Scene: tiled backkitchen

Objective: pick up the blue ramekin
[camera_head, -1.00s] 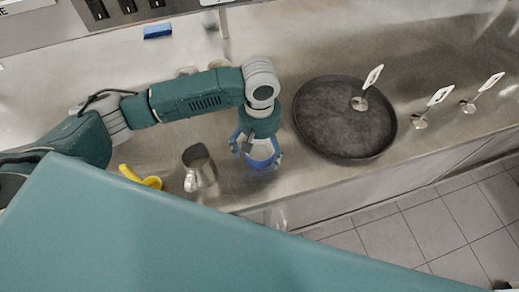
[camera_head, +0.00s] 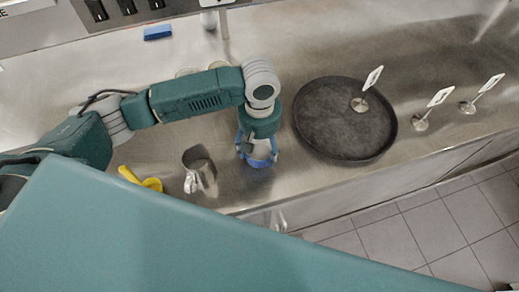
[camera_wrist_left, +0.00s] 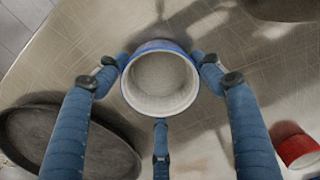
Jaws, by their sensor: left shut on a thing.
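The blue ramekin (camera_head: 260,153), blue outside and whitish inside, is on the steel counter (camera_head: 290,185) left of the round black tray. My left gripper (camera_head: 257,146) comes down over it from above and is shut on it. In the left wrist view the ramekin (camera_wrist_left: 160,80) looks upright and empty, with the three fingers of the left gripper (camera_wrist_left: 160,95) touching around its wall. I cannot tell whether its base is still on the counter. My right gripper is not in view.
The black tray (camera_head: 325,130) stands close on the right. A metal pitcher (camera_head: 199,172) and a yellow object (camera_head: 140,179) are on the left. Several card holders (camera_head: 421,123) stand at the right, and a blue sponge (camera_head: 157,32) lies at the back. The left wrist view shows a red object (camera_wrist_left: 298,148).

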